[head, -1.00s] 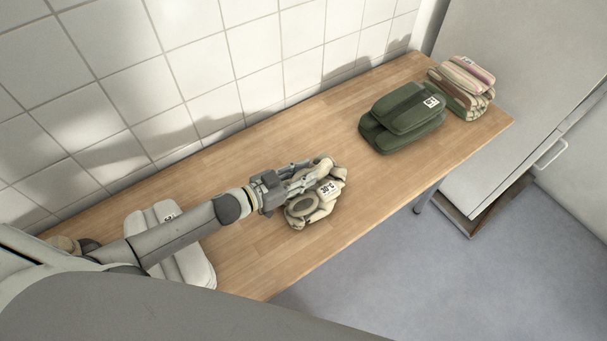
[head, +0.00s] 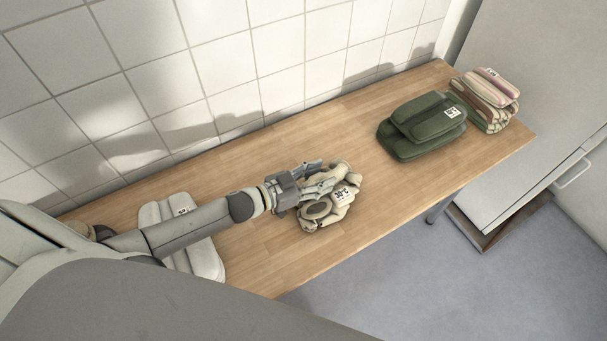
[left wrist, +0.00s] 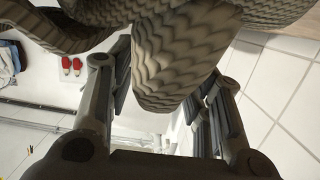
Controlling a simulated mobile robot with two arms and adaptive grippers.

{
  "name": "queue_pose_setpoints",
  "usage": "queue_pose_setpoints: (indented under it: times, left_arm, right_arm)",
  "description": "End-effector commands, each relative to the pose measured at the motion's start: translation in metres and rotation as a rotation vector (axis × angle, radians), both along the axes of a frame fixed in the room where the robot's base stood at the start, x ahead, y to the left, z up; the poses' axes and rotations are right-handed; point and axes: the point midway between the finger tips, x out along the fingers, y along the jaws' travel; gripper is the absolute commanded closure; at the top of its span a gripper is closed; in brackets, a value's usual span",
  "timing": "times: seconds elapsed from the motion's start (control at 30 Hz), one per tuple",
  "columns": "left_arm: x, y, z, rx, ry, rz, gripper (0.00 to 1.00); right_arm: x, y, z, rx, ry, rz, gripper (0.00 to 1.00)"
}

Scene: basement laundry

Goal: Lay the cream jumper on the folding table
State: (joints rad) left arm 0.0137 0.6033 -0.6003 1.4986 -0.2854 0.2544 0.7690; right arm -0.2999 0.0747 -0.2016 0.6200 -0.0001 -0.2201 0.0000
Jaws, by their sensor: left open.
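The cream jumper (head: 318,210) lies in a bunched heap on the folding table (head: 375,185), with a white label on top. My left gripper (head: 325,176) is open, with its fingers at the left and upper side of the jumper. The left wrist view shows ribbed cream cloth (left wrist: 180,50) close up, partly between the spread fingers (left wrist: 155,95). Whether a finger touches the cloth is hard to tell. My right gripper is not in view.
A dark green folded item (head: 425,130) and a striped folded stack (head: 487,98) lie at the table's far right. A white folded item (head: 205,258) lies under my left arm. A tiled wall (head: 230,75) runs behind; bare wood separates the jumper and the green item.

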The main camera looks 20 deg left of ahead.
Motion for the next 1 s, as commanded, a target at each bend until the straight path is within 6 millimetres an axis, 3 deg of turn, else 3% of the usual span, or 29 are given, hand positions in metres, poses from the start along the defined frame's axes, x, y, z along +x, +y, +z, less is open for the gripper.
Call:
queue_pose_setpoints:
  times: [0.5,0.73,1.0]
  left_arm:
    - [-0.073,0.056,0.015,0.003,0.006,-0.002,0.54]
    - [-0.089,0.069,0.021,0.002,0.002,-0.001,0.54]
    - [-0.091,0.071,0.022,0.001,0.002,0.000,0.54]
  right_arm:
    - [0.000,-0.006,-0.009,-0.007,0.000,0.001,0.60]
    - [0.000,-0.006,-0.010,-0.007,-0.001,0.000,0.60]
    - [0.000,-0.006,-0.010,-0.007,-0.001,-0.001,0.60]
